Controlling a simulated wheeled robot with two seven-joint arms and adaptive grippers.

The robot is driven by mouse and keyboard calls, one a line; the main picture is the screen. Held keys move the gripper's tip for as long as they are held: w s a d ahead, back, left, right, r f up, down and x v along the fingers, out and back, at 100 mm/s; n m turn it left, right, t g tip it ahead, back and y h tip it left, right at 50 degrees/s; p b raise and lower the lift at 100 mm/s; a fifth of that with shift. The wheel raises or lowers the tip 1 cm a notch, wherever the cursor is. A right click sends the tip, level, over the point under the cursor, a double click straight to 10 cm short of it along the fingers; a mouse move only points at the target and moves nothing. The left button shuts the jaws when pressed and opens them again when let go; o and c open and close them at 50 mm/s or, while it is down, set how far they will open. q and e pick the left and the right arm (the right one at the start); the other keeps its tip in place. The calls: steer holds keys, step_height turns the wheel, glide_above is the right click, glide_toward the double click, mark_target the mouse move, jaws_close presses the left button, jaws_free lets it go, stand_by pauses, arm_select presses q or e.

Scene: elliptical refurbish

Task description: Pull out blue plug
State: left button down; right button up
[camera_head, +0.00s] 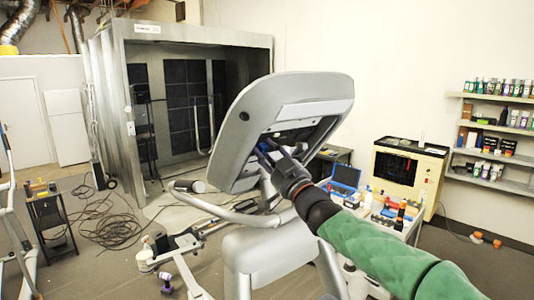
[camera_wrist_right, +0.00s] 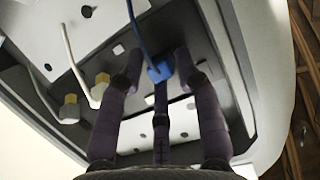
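The blue plug (camera_wrist_right: 159,72) sits in the underside of the grey console (camera_head: 300,88), with its blue cable running up in the right wrist view. My right gripper (camera_head: 268,152) reaches up under the console. In the right wrist view its dark fingers (camera_wrist_right: 159,62) are spread, with one to the left and one to the right of the blue plug and a third below it. There are gaps at both sides of the plug. The third finger's tip overlaps the plug's lower edge in the picture, and I cannot tell whether it touches. My left gripper is not in view.
The elliptical's frame (camera_head: 265,250) stands below the console. A table with a blue toolbox (camera_head: 345,178) and bottles is to the right. Loose cables (camera_head: 108,228) lie on the floor at left.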

jaws_close()
steer(key=shift+s+d+f+b, duration=0.15)
steer(key=shift+s+f+b, duration=0.05)
steer(key=shift+f+b, duration=0.3)
steer(key=shift+s+d+f+b, duration=0.1)
steer(key=shift+s+f+b, duration=0.1)
steer(key=shift+f+b, duration=0.25)
steer(key=o, duration=0.5)
jaws_free()
steer(key=shift+s, duration=0.1)
steer(key=shift+d+r, duration=0.1)
steer(key=shift+r, duration=0.15)
steer(key=v, duration=1.2)
